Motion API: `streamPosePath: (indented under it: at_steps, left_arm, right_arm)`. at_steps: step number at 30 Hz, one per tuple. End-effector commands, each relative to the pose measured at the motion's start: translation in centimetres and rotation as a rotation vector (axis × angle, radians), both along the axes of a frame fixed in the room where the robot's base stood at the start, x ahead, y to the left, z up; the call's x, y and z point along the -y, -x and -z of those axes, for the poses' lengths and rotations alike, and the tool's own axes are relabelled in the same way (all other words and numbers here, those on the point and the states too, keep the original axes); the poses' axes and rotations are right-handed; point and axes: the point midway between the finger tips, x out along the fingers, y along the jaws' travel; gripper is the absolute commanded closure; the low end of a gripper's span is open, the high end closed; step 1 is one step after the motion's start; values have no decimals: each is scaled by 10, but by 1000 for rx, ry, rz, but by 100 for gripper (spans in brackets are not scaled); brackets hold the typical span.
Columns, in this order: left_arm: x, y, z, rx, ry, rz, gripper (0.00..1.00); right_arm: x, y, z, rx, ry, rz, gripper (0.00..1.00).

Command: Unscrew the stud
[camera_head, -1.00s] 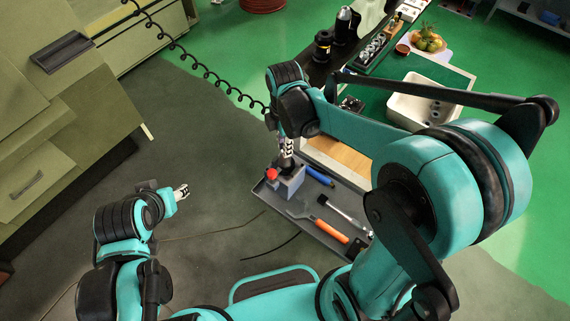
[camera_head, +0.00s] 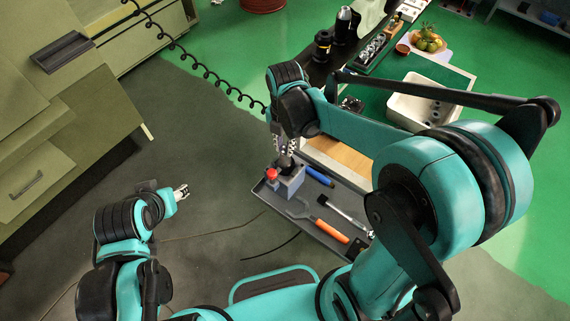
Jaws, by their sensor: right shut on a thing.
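A grey block (camera_head: 291,184) stands on the dark tray of the cart, with a red knob (camera_head: 271,174) at its left. My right gripper (camera_head: 285,160) points down onto the top of this block and is shut on a small dark piece there, which I take to be the stud. The fingers mostly hide the stud, so its thread and its seat in the block do not show. My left gripper (camera_head: 183,192) is over the floor at the left, away from the cart. It is too small to tell whether its fingers are open.
The tray (camera_head: 330,238) also holds a blue-handled tool (camera_head: 319,176), a tool with an orange handle (camera_head: 332,231) and a silver-headed tool (camera_head: 345,213).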

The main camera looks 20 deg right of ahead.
Motion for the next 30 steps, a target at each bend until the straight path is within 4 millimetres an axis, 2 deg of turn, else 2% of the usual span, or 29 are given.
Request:
streamPosePath:
  at_steps: [7,16,17,19,20,30]
  left_arm:
    - [0,0,0,0,0,0,54]
    - [0,0,0,0,0,0,54]
    - [0,0,0,0,0,0,54]
    - [0,0,0,0,0,0,54]
    - [0,0,0,0,0,0,54]
    - [0,0,0,0,0,0,54]
  right_arm:
    - [0,0,0,0,0,-348,100]
    - [0,0,0,0,0,-409,100]
    - [0,0,0,0,0,-408,79]
    - [0,0,0,0,0,-408,61]
    - [0,0,0,0,0,-408,57]
    - [0,0,0,0,0,-360,57]
